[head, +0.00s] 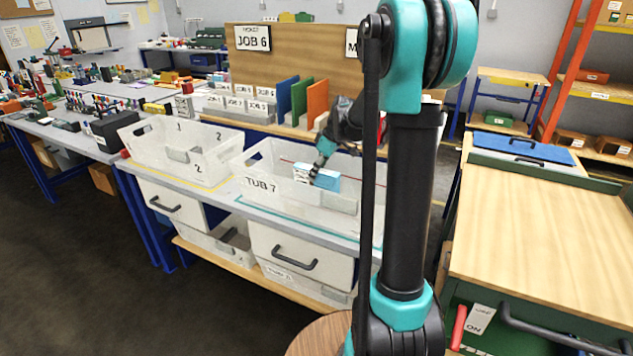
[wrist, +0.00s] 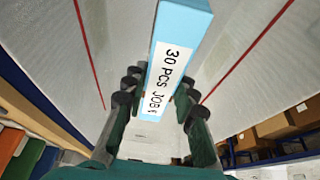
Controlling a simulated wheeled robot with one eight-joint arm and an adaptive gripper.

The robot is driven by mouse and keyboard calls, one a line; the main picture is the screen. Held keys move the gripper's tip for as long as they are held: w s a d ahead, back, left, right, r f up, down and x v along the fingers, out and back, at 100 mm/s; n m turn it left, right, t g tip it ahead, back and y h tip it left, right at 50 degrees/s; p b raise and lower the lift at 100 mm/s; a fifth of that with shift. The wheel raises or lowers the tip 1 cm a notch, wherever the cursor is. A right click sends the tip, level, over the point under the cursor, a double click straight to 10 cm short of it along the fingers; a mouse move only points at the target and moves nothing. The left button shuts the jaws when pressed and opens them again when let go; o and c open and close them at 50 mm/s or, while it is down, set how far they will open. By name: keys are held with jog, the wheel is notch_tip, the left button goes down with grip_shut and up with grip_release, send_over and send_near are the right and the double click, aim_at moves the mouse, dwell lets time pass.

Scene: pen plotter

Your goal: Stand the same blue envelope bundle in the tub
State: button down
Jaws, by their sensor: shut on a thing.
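The blue envelope bundle (head: 326,179) is a light blue block with a white label band. In the wrist view the bundle (wrist: 185,22) shows a label reading "30 PCS JOB" and a last character I cannot read surely. My gripper (wrist: 155,100) is shut on it, one finger on each side. In the head view my gripper (head: 322,160) reaches down into the white tub (head: 262,186) marked "TUB 7", with the bundle inside its walls. The bundle looks tilted there. I cannot tell whether it touches the tub floor.
Grey blocks stand in the tub beside the bundle (head: 335,200). A second white tub (head: 150,150), marked 1 and 2, stands to the left. Behind are a "JOB 6" board (head: 252,38) and blue, green and orange upright panels (head: 317,100). My arm hides the tub's right end.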

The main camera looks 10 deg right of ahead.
aim_at(316, 181)
jog(key=shift+f, duration=1.8)
jog(key=shift+f, duration=0.15)
jog(key=c, duration=1.2)
grip_release()
jog(key=v, duration=1.2)
jog(key=shift+s, duration=0.1)
